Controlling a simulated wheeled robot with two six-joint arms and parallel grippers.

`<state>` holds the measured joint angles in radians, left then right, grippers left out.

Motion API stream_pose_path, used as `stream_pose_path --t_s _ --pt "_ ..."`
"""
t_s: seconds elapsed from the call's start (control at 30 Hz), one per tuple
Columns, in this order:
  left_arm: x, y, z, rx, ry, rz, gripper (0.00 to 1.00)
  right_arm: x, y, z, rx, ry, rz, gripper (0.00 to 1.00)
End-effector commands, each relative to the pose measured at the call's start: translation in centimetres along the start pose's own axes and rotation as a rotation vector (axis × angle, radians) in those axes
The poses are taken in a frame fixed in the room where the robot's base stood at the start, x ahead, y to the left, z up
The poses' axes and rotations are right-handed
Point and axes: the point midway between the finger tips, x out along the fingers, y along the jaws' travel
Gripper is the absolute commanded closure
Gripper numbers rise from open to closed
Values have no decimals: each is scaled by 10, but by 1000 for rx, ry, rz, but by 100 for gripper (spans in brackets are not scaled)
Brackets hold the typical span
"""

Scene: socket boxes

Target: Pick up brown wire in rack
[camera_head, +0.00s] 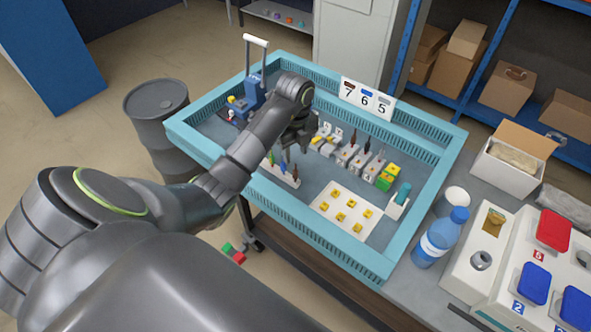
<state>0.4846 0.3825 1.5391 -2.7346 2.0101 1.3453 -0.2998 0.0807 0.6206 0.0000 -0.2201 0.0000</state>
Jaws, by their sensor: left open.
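A small white rack (277,173) stands inside the light blue crate (340,257), near its front left side. Several thin wires stand upright in it. The brown wire (295,172) appears to be the one at the rack's right end. My left gripper (291,155) is over the rack, pointing down, with its fingers open and close to the wires. I cannot tell whether a finger touches a wire. The gripper and arm hide part of the crate behind the rack. My right gripper is not in view.
Socket boxes (346,155) stand in a row behind, below a card numbered 7, 6, 5 (367,98). A white board with yellow pieces (346,209) lies in front. A blue bottle (440,237) and a white panel (503,277) are right of the crate.

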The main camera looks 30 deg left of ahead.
Motion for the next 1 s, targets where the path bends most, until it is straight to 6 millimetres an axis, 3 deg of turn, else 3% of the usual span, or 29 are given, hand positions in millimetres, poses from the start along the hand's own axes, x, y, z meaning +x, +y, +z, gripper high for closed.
stream_pose_path --t_s 0.03,0.23,0.7,0.77,1.0 --pt "12 0 0 0 0 0 59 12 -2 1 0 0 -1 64" --pt "33 0 0 0 0 0 59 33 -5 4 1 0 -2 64" --pt "64 0 -1 0 1 0 59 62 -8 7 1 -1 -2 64" --pt "68 0 -2 -2 5 5 59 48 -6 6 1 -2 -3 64" --pt "93 -1 -1 0 1 0 59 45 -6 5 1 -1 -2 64"
